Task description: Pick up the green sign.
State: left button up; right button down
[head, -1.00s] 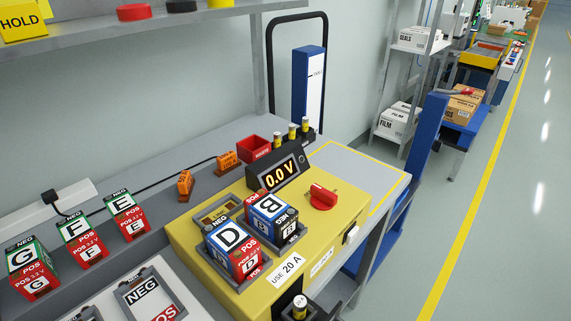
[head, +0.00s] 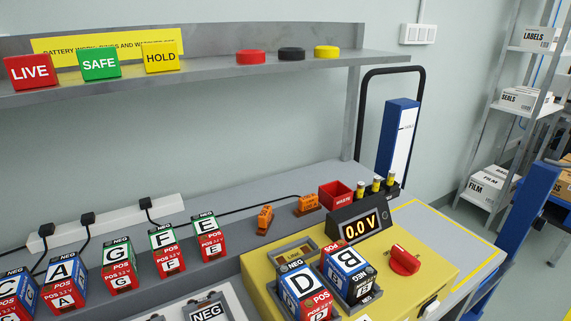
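The green sign (head: 99,65) reads "SAFE" and stands upright on the grey shelf (head: 220,75) at the upper left of the head view. A red "LIVE" sign (head: 30,71) stands to its left and a yellow "HOLD" sign (head: 161,58) to its right, with small gaps between them. Neither of my grippers shows in the head view.
Red, black and yellow round caps (head: 291,54) sit further right on the shelf. Below, several lettered battery blocks (head: 117,264) stand on the bench, and a yellow tester (head: 400,270) with a "0.0 V" display holds blocks D and B.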

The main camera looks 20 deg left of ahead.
aim_at(98, 63)
jog(key=u, duration=1.8)
